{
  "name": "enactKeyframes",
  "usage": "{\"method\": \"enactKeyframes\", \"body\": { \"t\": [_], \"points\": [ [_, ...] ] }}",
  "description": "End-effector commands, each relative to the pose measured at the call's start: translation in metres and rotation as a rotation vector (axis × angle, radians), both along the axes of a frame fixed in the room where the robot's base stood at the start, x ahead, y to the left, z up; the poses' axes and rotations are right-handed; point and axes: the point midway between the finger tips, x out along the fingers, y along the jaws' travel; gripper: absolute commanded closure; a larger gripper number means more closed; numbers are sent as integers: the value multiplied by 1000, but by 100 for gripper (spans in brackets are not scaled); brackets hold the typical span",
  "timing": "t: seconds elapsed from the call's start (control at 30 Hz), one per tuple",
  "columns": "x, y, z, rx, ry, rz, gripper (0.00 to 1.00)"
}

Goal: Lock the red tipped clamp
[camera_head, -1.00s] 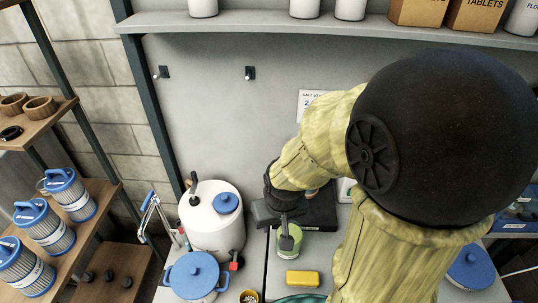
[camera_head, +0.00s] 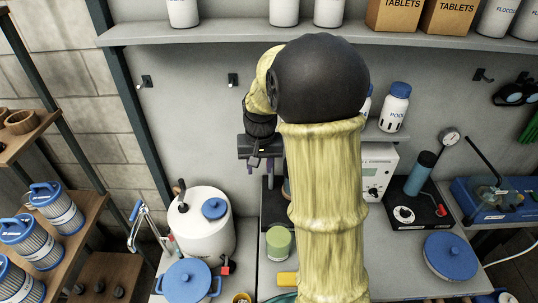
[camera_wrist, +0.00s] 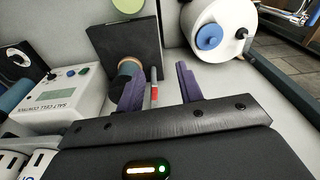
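A thin grey upright with a red tip (camera_wrist: 154,92) stands at the black plate (camera_wrist: 125,47) in the wrist view; it looks like the red tipped clamp's lever, but its lower part is hard to make out. A round wooden-topped dark part (camera_wrist: 129,70) is beside it, partly behind a finger. My gripper (camera_wrist: 158,90) is open, with its two purple fingers apart and the red tip showing between them, not visibly gripped. In the head view my gripper (camera_head: 257,165) hangs above the black plate (camera_head: 270,218); my arm hides much of the plate and the clamp.
A green-topped jar (camera_head: 278,243) stands in front of the plate. A white tank (camera_head: 203,235) with a blue knob is at left, with a red-ended fitting (camera_head: 226,267) beside it. A white control box (camera_head: 377,172) stands right of my arm. The shelf (camera_head: 290,34) runs above.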

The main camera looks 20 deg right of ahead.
Motion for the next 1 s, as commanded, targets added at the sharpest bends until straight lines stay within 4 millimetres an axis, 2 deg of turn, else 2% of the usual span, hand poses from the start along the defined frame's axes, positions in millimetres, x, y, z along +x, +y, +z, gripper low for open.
{"method": "enactKeyframes", "body": {
  "t": [0.03,0.2,0.4,0.57,1.0],
  "points": [
    [18,-10,5,2,12,-35,64],
    [67,-38,15,14,57,-144,64],
    [106,-67,21,23,101,-247,64],
    [117,-76,23,25,116,-279,64],
    [118,-76,19,26,117,-281,64]
  ]
}}
